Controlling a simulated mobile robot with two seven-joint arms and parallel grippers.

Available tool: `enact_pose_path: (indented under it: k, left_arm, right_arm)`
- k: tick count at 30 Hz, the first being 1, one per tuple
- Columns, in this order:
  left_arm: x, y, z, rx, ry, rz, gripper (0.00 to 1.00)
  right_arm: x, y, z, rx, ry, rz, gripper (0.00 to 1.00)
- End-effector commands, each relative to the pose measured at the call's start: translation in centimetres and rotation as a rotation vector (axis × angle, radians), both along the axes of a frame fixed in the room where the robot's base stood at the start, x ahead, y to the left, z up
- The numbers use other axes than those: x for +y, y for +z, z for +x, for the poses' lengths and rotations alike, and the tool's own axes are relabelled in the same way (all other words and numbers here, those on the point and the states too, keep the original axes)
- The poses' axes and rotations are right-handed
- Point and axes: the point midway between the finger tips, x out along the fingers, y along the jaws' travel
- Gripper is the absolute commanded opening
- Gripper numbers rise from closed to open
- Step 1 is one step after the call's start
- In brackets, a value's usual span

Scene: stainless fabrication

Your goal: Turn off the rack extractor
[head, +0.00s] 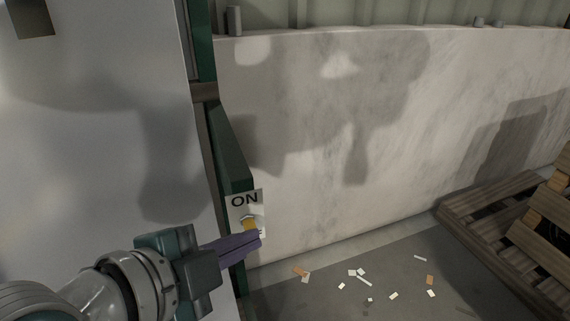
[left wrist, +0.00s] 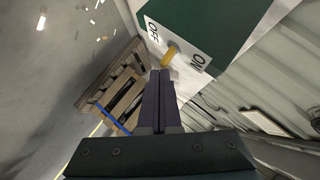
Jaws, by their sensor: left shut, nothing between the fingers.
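The extractor switch is a white plate (head: 236,213) on a dark green post, with "ON" at its top; the lower lettering is mostly hidden behind my fingers in the head view. Its short yellow lever (head: 250,225) sticks out of a metal collar. In the left wrist view the plate (left wrist: 184,62) shows both "OFF" and "ON", with the yellow lever (left wrist: 168,58) between them. I cannot tell which way the lever is set. My left gripper (head: 259,239) is shut and empty, its purple fingertips (left wrist: 160,72) close to the lever; contact is unclear.
A large pale panel (head: 100,130) stands left of the green post (head: 228,150). A pale low wall (head: 340,120) runs behind. Wooden pallets (head: 510,215) lie at the right. Paper scraps (head: 360,278) litter the grey floor.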

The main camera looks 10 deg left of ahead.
Motion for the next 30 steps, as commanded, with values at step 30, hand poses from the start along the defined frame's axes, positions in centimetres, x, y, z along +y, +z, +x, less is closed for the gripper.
enact_pose_path:
  k: [30]
  left_arm:
    - [-0.2,0.2,-0.2,-0.098,0.001,0.067,0.00]
  right_arm:
    - [-0.1,1.2,0.0,0.001,0.003,-0.006,0.92]
